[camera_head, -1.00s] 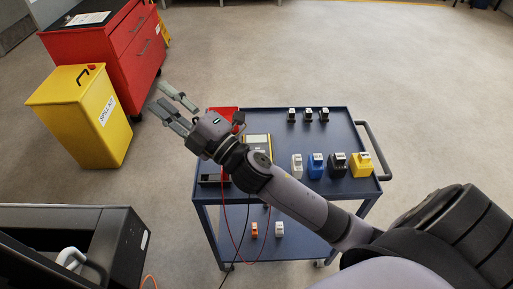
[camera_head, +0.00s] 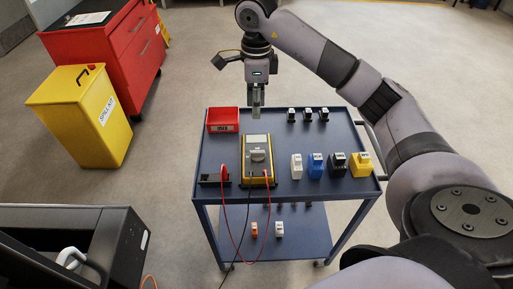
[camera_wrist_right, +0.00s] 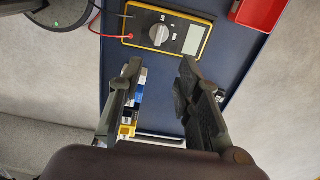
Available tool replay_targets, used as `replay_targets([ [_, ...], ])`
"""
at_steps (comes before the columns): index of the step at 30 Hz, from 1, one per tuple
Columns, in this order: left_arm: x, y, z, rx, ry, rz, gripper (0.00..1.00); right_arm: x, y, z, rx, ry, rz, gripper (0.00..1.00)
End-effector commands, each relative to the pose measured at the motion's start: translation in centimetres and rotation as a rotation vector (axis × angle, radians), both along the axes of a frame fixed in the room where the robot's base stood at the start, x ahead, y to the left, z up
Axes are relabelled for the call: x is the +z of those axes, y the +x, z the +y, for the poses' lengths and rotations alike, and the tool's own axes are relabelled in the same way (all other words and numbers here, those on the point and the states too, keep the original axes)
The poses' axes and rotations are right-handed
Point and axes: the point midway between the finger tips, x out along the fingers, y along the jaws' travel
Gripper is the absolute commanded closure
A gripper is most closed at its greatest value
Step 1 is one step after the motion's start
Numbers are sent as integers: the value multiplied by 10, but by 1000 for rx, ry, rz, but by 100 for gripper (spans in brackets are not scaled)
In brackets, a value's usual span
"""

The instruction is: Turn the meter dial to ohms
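The yellow meter (camera_head: 257,171) stands on the top of the blue cart, with its grey dial (camera_head: 258,156) below the display (camera_head: 257,140). In the right wrist view the meter (camera_wrist_right: 186,16) is near the top, its dial (camera_wrist_right: 159,34) facing the camera. I cannot read the dial's setting. My right gripper (camera_head: 256,108) points down over the far part of the cart, above and beyond the meter. In the wrist view its fingers (camera_wrist_right: 158,72) are apart with nothing between them, and the dial lies beyond them, untouched. My left gripper is not in view.
A red bin (camera_head: 222,126) is left of the meter. Red and black leads hang over the cart's (camera_head: 286,188) front edge. White, blue, black and yellow blocks (camera_head: 361,165) stand right of the meter, small black-and-white ones behind. A yellow spill kit bin (camera_head: 80,120) stands left.

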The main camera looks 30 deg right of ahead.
Motion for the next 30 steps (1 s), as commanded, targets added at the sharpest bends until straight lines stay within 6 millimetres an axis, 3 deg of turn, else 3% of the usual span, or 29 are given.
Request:
replay_targets([
  [5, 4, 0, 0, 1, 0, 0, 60, -21, -2, -2, -1, -7, 9, 68],
  [21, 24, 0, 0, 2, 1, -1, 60, -135, -2, 0, -1, -3, 9, 68],
  [30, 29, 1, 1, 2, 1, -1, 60, -169, -1, -1, 0, -4, 6, 68],
])
